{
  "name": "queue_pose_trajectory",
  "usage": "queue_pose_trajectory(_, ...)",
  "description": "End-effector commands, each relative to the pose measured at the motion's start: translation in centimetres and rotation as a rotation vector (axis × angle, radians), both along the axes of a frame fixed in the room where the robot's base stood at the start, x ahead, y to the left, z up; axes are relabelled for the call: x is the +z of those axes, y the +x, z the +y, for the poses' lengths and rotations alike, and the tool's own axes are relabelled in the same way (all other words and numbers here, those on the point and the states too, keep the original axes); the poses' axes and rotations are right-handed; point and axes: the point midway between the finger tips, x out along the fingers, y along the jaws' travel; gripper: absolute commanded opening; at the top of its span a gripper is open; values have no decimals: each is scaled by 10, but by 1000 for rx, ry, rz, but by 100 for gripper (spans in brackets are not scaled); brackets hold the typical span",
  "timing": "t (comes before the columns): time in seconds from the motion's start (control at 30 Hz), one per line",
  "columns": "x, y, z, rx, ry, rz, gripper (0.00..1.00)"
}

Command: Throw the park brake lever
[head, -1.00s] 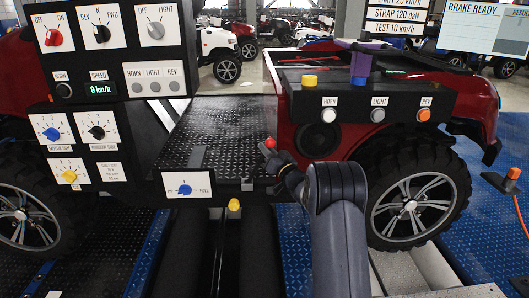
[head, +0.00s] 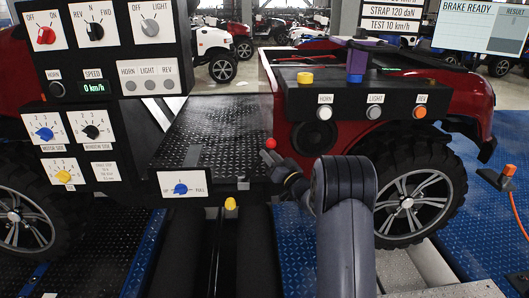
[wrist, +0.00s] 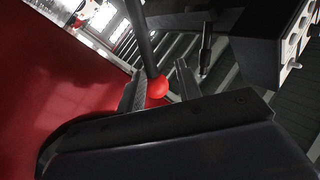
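A lever with a red ball knob (head: 271,143) stands by the dark deck in the middle of the head view. I cannot read a label on it. In the wrist view its dark shaft runs down to the red ball (wrist: 157,88). My gripper (head: 267,157) is just below the knob in the head view. In the wrist view the gripper fingers (wrist: 160,85) stand apart on either side of the ball. The left finger is close to the ball, and a gap shows at the right one. I cannot tell whether either touches it.
A second dark lever (wrist: 205,48) stands to the right in the wrist view. A black control panel (head: 110,55) fills the left. A box with several buttons (head: 370,100) is mounted above right. A red vehicle (head: 460,90) stands close behind on the right.

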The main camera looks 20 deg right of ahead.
Motion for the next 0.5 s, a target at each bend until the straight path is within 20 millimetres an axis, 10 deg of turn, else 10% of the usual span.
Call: queue_pose_trajectory(0.5, -15, -54, -19, 0, 0, 0, 32)
